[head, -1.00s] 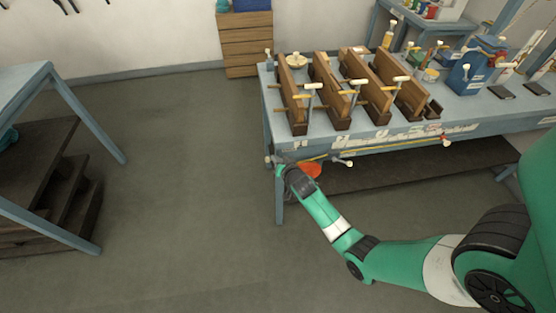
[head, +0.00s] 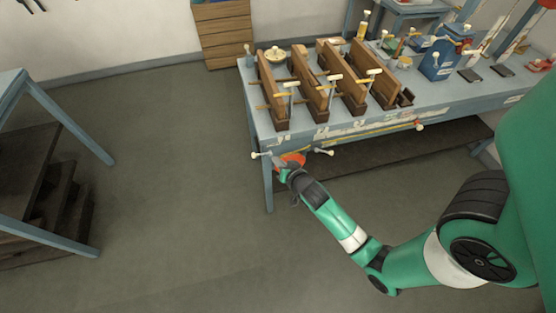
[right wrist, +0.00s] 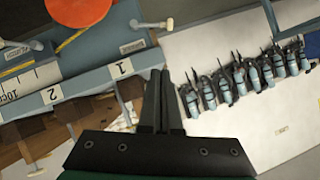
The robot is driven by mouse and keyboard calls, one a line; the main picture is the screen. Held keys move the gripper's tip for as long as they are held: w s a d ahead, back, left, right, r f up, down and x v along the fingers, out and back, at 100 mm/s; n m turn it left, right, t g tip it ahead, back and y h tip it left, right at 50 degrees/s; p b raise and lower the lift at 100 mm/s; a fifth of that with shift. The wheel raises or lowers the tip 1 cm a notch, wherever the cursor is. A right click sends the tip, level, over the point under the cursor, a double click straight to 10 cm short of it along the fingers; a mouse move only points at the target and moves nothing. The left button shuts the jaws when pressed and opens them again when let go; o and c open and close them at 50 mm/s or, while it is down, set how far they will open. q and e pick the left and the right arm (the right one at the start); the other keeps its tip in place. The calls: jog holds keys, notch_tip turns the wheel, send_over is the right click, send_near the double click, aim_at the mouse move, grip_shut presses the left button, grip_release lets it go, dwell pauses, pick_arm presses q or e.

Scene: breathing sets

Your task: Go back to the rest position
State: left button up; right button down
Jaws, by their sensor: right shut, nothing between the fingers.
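My right arm (head: 325,215) comes in from the right of the head view and reaches to the front left end of the workbench. My right gripper (right wrist: 160,75) is shut and empty in the right wrist view, its two dark fingers side by side. In the head view its tips are hard to make out, near an orange disc (head: 293,159) at the bench's front. The disc also shows at the top left of the right wrist view (right wrist: 78,10). My left arm and gripper are not in view.
The grey-blue workbench (head: 262,112) carries wooden clamped boards (head: 310,85) and a blue box (head: 440,60). Handles (head: 320,152) stick out at its front. Another table (head: 60,115) stands at the left with dark steps below. The floor between them is clear.

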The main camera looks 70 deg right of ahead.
dwell(0.4)
jog(key=w+a+r+n+t, duration=0.1)
jog(key=w+a+r+t, duration=0.2)
jog(key=w+r, duration=0.4)
jog(key=w+a+r+n+t, duration=0.1)
jog(key=w+a+r+t, duration=0.1)
jog(key=w+r, duration=0.5)
jog(key=w+a+r+n+t+y, duration=0.1)
jog(key=w+a+r+t, duration=0.3)
jog(key=r, duration=0.6)
jog(key=w+a+r+n+t+y, duration=0.1)
jog(key=a+r, duration=0.4)
jog(key=r, duration=0.5)
jog(key=s+a+r+n+t+y, duration=0.25)
jog(key=a+r, duration=0.25)
jog(key=r, duration=0.5)
jog(key=s+a+r+n+t+y, duration=0.1)
jog(key=a+r+t+y, duration=0.3)
jog(key=r, duration=0.6)
jog(key=s+a+r+n+t+y, duration=0.2)
jog(key=s+a+r+n+y, duration=0.1)
jog(key=s+a+r+n, duration=0.45)
notch_tip(320, 180, up, 27)
jog(key=s+d+p, duration=0.1)
jog(key=p, duration=2.5)
jog(key=shift+s+d+r, duration=0.15)
jog(key=shift+r, duration=0.05)
